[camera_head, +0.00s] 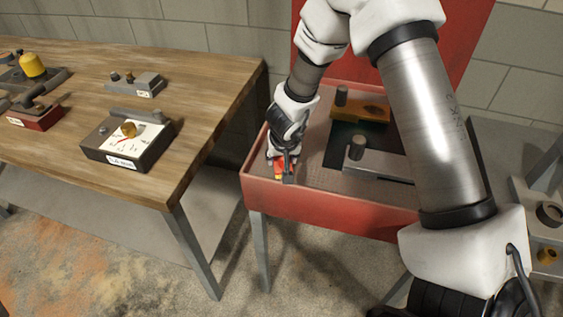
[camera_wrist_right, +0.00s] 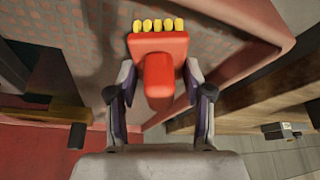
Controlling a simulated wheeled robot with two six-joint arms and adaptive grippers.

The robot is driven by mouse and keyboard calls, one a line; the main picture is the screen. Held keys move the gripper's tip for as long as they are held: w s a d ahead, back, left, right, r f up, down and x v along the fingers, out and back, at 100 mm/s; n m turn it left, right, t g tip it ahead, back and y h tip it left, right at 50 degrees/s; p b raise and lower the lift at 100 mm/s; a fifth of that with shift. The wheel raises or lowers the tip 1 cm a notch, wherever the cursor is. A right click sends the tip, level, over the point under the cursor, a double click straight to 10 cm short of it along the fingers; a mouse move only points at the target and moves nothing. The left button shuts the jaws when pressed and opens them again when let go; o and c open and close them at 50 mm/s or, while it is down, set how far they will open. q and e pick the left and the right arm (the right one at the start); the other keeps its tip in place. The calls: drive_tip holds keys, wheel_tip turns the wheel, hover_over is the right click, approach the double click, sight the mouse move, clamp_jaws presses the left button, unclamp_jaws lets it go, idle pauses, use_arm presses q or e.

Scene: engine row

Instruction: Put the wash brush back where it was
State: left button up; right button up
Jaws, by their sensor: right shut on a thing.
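The wash brush (camera_head: 279,169) has a red body and yellow bristles. It shows more fully in the right wrist view (camera_wrist_right: 160,75), with its handle between the two fingers and its bristles pointing away from the gripper. My right gripper (camera_head: 284,166) is shut on it, at the left end inside the red wash basin (camera_head: 330,202), close to the front-left corner. In the head view the gripper partly hides the brush, and I cannot tell whether the brush touches the basin floor. My left gripper is not in view.
In the basin are an orange block (camera_head: 366,111) with a grey knob and a grey block (camera_head: 385,164) with an upright cylinder. A wooden workbench (camera_head: 200,90) stands left, holding a white-faced gauge box (camera_head: 126,142) and other parts. A grey stand (camera_head: 490,140) is right.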

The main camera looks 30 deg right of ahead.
drive_tip(key=shift+s, duration=0.1)
drive_tip(key=o, duration=1)
drive_tip(key=p+v, duration=0.5)
drive_tip(key=v, duration=0.7)
drive_tip(key=shift+r, duration=0.15)
